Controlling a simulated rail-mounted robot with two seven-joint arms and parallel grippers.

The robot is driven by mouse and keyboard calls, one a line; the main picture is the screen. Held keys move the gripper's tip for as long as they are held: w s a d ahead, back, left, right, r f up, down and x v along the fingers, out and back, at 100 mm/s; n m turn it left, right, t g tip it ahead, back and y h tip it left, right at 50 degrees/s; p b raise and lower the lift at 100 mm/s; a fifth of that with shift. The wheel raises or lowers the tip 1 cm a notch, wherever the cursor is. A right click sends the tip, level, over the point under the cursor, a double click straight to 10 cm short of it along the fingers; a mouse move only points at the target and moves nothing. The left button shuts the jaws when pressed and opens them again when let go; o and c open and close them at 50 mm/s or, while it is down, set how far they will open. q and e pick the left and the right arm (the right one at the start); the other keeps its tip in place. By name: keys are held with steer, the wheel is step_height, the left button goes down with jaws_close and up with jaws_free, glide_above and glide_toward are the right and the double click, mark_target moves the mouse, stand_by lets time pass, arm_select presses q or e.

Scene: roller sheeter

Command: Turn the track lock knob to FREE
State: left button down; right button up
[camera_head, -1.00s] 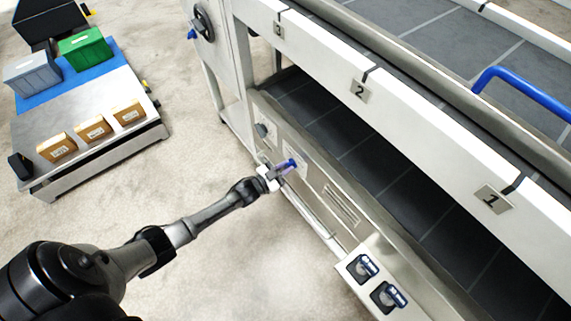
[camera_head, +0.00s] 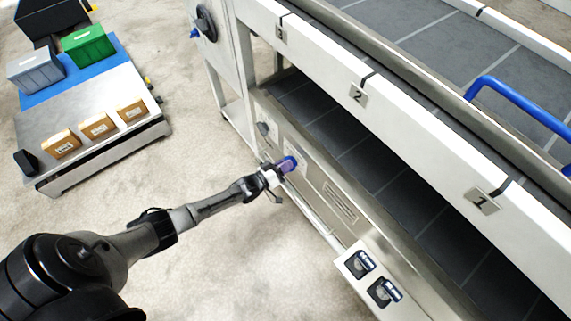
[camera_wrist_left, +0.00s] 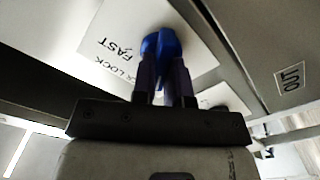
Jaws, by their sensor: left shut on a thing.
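The blue track lock knob (camera_head: 289,164) is on the lower front panel of the sheeter. In the left wrist view the knob (camera_wrist_left: 163,43) stands in front of a white label (camera_wrist_left: 105,50) that reads "FAST" and, partly cut off, "LOCK". My left gripper (camera_head: 282,168) reaches in from the left. Its fingers (camera_wrist_left: 166,70) are shut on the knob, one on each side. No FREE marking is readable, and part of the label is hidden behind the knob and fingers. My right gripper is not in view.
A box with two dark switches (camera_head: 370,279) sticks out from the panel. A cart (camera_head: 90,165) with bins and small boxes stands at the left. Open floor (camera_head: 215,265) lies below my left arm.

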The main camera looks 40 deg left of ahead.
arm_select(q)
steer(key=shift+a+f+n, duration=0.1)
steer(key=shift+n, duration=0.9)
steer(key=c, duration=1.1)
jaws_free()
steer(key=shift+c, duration=0.2)
steer(key=p+v, duration=0.4)
steer(key=v, duration=1)
steer(key=shift+p, duration=0.4)
